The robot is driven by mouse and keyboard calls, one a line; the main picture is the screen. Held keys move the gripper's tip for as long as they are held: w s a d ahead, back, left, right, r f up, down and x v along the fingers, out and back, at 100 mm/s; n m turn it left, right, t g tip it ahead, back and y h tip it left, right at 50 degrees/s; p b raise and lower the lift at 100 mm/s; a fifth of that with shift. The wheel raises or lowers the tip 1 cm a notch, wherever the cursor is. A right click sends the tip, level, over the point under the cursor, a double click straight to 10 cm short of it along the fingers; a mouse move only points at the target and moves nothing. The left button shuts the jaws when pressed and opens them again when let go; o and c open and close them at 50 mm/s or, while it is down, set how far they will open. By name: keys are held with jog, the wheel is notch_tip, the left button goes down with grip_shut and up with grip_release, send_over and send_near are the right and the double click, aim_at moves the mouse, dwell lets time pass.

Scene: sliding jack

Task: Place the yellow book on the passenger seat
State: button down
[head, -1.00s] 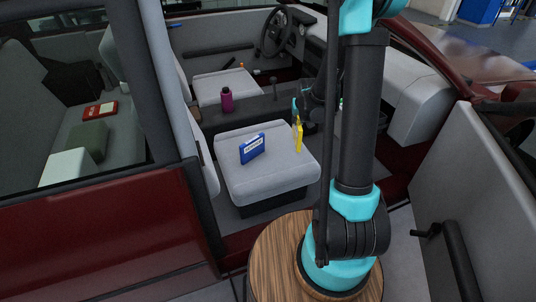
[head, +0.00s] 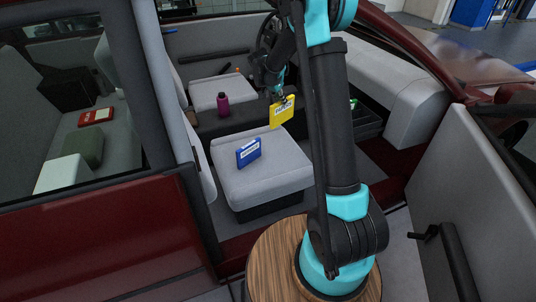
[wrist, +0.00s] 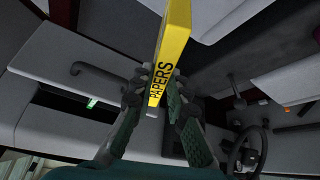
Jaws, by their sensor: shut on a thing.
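My gripper (head: 275,92) is shut on the yellow book (head: 281,114). In the head view the book hangs upright below the gripper, behind the rear right part of the passenger seat (head: 285,175) as seen in the picture. In the wrist view the yellow book (wrist: 172,50), marked "PAPERS", sits between the two fingers of my gripper (wrist: 160,100). The right part of the cushion is bare.
A magenta bottle (head: 222,103) stands on the dark centre console (head: 205,125). The driver seat (head: 212,93) lies beyond it. The open car door (head: 480,190) is at the right. A red book (head: 97,115) lies on the rear seat. The steering wheel (wrist: 247,150) shows in the wrist view.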

notch_tip(320, 180, down, 20)
jog(key=shift+r, duration=0.15)
dwell(0.4)
jog(key=c, duration=1.5)
grip_release()
